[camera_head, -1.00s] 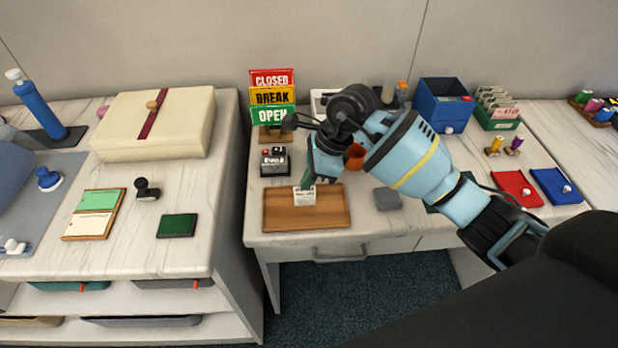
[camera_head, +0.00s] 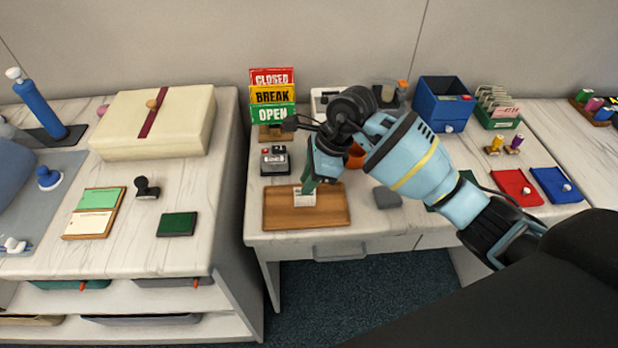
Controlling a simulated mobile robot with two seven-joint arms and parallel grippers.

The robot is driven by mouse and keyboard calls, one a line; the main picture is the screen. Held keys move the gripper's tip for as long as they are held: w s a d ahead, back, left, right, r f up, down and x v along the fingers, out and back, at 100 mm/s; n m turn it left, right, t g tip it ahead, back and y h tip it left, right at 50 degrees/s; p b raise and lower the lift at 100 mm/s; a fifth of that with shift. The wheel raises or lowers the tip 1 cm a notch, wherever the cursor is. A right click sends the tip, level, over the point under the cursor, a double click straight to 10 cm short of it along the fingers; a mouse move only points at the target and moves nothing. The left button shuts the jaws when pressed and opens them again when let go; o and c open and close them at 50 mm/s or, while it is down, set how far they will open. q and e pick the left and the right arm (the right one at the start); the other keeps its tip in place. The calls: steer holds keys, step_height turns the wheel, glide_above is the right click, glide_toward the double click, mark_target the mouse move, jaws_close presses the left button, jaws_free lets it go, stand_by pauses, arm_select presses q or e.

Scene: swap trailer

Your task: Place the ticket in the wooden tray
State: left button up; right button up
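The wooden tray (camera_head: 330,213) lies near the front edge of the right-hand counter. The ticket (camera_head: 304,198), a small white slip with printing, is over the left-middle part of the tray. My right gripper (camera_head: 308,185) reaches in from the right, pointing down at the ticket's upper edge. A green finger shows at the ticket; the other finger is hidden, so I cannot tell whether it still grips the ticket. I cannot tell whether the ticket rests on the tray floor. My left gripper is out of view.
Behind the tray stand the CLOSED/BREAK/OPEN sign (camera_head: 273,97) and a small button box (camera_head: 275,160). A grey block (camera_head: 387,197) lies right of the tray. A blue box (camera_head: 443,103) and a card holder (camera_head: 496,108) stand farther back. A gap separates the left counter.

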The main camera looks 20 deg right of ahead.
steer(key=v, duration=1.2)
